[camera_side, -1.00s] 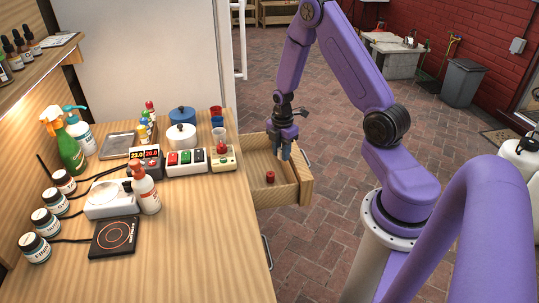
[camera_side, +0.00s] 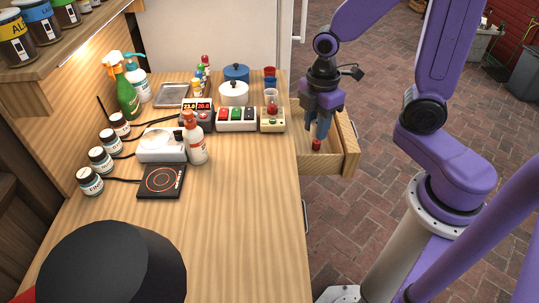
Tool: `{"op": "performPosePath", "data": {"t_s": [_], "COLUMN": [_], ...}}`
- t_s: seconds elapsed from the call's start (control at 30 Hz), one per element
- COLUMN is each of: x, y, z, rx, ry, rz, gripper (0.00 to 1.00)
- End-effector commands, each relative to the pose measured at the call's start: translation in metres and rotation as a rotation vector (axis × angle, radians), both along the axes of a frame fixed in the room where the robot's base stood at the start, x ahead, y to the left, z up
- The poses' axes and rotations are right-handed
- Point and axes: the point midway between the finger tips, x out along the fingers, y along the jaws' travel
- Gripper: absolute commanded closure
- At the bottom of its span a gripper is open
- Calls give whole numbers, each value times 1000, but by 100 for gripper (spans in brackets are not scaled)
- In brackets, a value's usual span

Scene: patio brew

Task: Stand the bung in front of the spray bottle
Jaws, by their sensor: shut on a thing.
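The bung (camera_side: 316,146) is a small red piece in the open wooden drawer (camera_side: 346,164) at the right of the bench. My gripper (camera_side: 317,138) reaches down into the drawer and is shut on the bung, which shows just below the fingertips. Whether the bung still touches the drawer floor I cannot tell. A green spray bottle (camera_side: 127,97) with a white head stands at the left back of the bench. A white spray bottle (camera_side: 138,82) with a teal head stands just behind it.
Small labelled jars (camera_side: 101,158) line the left side. A white bottle with a red top (camera_side: 195,140), a white scale (camera_side: 163,144) and a black hot plate (camera_side: 162,181) stand mid-bench. Button boxes (camera_side: 237,119) and pots (camera_side: 234,93) are behind. A black round object (camera_side: 112,265) fills the lower left.

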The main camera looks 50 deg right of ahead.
Motion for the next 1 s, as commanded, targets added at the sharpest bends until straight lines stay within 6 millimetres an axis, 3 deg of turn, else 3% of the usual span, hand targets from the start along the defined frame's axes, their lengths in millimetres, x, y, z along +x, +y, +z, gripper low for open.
{"op": "performPosePath", "data": {"t_s": [0.2,0.37,0.67,1.0], "x": [-19,-16,5,57], "y": [13,15,18,27], "z": [9,7,-3,-26], "rx": [1,-1,-1,-1], "ry": [0,2,3,4], "rz": [1,-2,-3,-2], "gripper": [97,97,97,97]}}
